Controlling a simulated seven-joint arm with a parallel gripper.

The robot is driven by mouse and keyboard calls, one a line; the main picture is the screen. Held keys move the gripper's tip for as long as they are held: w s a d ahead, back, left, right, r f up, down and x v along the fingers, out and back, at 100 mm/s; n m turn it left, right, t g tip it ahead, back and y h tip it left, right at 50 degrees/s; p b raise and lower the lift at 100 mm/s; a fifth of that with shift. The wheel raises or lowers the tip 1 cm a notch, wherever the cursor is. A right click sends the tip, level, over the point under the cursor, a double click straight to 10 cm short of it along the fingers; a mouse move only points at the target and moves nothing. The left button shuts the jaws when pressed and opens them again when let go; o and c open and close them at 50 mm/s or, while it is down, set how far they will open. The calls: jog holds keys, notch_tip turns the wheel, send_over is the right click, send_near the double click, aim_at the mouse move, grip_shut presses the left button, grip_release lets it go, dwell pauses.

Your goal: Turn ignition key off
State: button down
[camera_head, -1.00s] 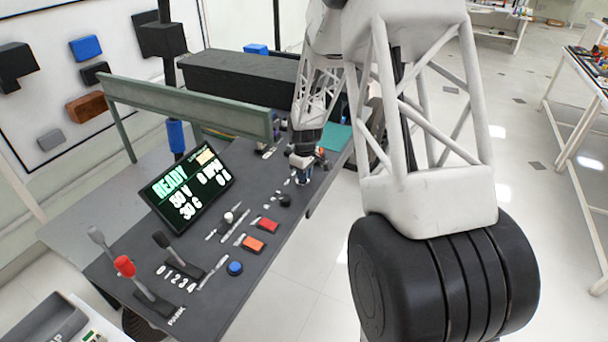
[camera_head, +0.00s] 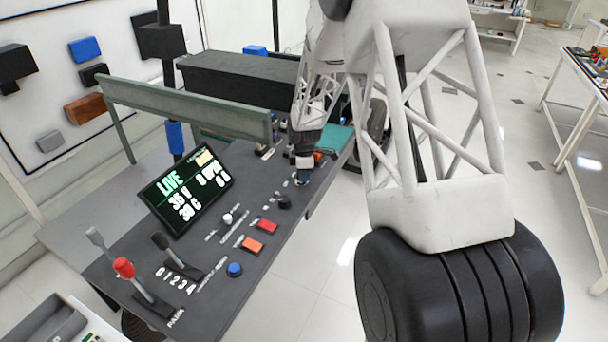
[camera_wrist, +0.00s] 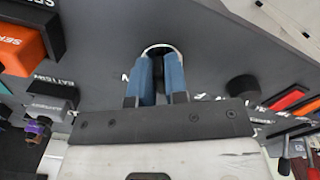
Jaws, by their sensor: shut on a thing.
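My gripper (camera_wrist: 160,78) has its two blue fingers close together around a thin dark piece, which looks like the ignition key (camera_wrist: 159,72), inside a pale ring on the dark console. The fingers hide most of the key and its label, so I cannot read its position. In the head view my gripper (camera_head: 303,180) reaches down onto the far part of the console (camera_head: 215,270). The key is too small and hidden to make out there. The tilted display (camera_head: 187,190) reads LIVE, with 35 V under it.
A black knob (camera_wrist: 242,88) stands just right of the fingers in the wrist view. An orange-red block (camera_wrist: 22,48) is at the left.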

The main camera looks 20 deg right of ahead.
dwell(0.3)
jog(key=c, duration=1.1)
grip_release()
jog(key=shift+c, duration=0.2)
jog(key=shift+r, duration=0.15)
jog(key=shift+r, duration=3.8)
